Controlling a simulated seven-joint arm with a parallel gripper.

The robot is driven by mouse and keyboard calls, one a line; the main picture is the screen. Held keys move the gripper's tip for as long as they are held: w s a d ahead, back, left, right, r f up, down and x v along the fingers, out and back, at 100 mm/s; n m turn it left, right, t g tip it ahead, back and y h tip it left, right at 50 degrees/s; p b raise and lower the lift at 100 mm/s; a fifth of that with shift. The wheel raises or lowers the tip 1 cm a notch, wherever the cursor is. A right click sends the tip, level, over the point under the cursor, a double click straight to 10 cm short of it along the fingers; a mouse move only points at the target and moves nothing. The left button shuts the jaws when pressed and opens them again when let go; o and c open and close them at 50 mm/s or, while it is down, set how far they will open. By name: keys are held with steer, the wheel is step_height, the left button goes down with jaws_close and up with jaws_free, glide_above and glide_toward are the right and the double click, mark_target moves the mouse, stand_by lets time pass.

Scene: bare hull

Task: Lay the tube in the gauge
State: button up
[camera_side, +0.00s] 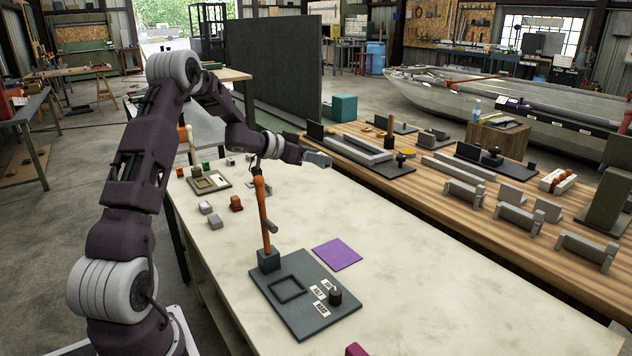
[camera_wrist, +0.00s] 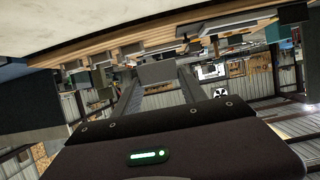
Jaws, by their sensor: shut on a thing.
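My gripper (camera_side: 322,159) is held level, high over the far side of the pale table. In the wrist view its two grey fingers (camera_wrist: 158,82) reach out with a plain grey piece (camera_wrist: 157,72) between their tips. That piece is boxy in outline; I cannot tell whether it is the tube. A dark plate (camera_side: 340,312) on the table carries a raised square frame (camera_side: 287,280), small white labels and a dark knob (camera_side: 335,296); it may be the gauge. An orange post (camera_side: 263,210) rises from a dark block (camera_side: 268,260) at the plate's back corner, below and left of my gripper.
A purple square (camera_side: 337,254) lies flat beside the plate. Small grey blocks (camera_side: 210,215) and a red-brown piece (camera_side: 236,203) are at the left, near a small tray (camera_side: 208,184). A wooden bench (camera_side: 440,185) with grey fixtures runs behind. The table's right part is clear.

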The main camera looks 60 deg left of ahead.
steer(key=d+r+m+h, duration=0.2)
steer(key=d+r, duration=0.1)
steer(key=d, duration=0.5)
steer(key=s+d, duration=0.4)
steer(key=d, duration=0.3)
steer(key=s+d+m+h, duration=0.1)
steer(key=s+d, duration=0.3)
steer(key=d, duration=0.3)
steer(key=s+d+f+h, duration=0.1)
steer(key=s+d, duration=0.3)
steer(key=d, duration=0.3)
steer(key=shift+d+g, duration=0.25)
steer(key=shift+g, duration=0.05)
steer(key=shift+w, duration=0.1)
